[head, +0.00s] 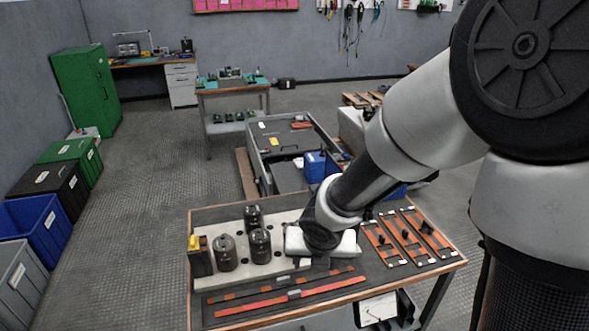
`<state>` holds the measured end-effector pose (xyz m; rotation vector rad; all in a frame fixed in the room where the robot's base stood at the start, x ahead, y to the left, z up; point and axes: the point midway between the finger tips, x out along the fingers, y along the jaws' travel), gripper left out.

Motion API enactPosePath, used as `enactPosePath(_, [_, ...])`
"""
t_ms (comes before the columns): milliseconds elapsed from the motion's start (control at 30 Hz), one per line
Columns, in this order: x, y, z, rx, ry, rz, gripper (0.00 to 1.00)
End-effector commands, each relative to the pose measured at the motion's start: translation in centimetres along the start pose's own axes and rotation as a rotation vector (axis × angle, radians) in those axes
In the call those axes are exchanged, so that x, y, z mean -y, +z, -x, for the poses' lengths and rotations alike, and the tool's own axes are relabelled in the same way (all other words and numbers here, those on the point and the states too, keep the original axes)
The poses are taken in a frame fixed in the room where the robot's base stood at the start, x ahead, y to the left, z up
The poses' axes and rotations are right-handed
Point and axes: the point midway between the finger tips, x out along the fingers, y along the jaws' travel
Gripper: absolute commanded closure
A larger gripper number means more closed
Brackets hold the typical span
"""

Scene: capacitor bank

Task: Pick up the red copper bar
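A long red copper bar (255,307) lies along the front edge of the workbench (340,307), with a small grey block or label near its middle. A thinner, more orange bar (245,295) lies just behind it, roughly parallel, also with a grey piece at its middle. My gripper (318,262) hangs over the bench, behind both bars and apart from the red one. Its white hand is seen from above and behind. The fingers are too small and hidden to tell whether they are open, and nothing is visibly held.
Dark cylindrical capacitors (225,253) stand on a pale plate (207,235) at the left, beside a black and yellow device (199,256). Several orange-and-black assemblies (405,238) lie at the right.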

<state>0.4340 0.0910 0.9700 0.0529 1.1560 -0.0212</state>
Motion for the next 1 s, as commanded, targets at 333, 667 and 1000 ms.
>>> enactPosePath(333, [-3.7, -2.2, -6.0, -0.027, 0.104, 0.318, 0.47])
enactPosePath(667, [-4.2, -2.5, -13.1, -0.028, 0.101, 0.314, 0.47])
enactPosePath(1000, [-4.4, -2.4, -15.6, -0.027, 0.099, 0.311, 0.47])
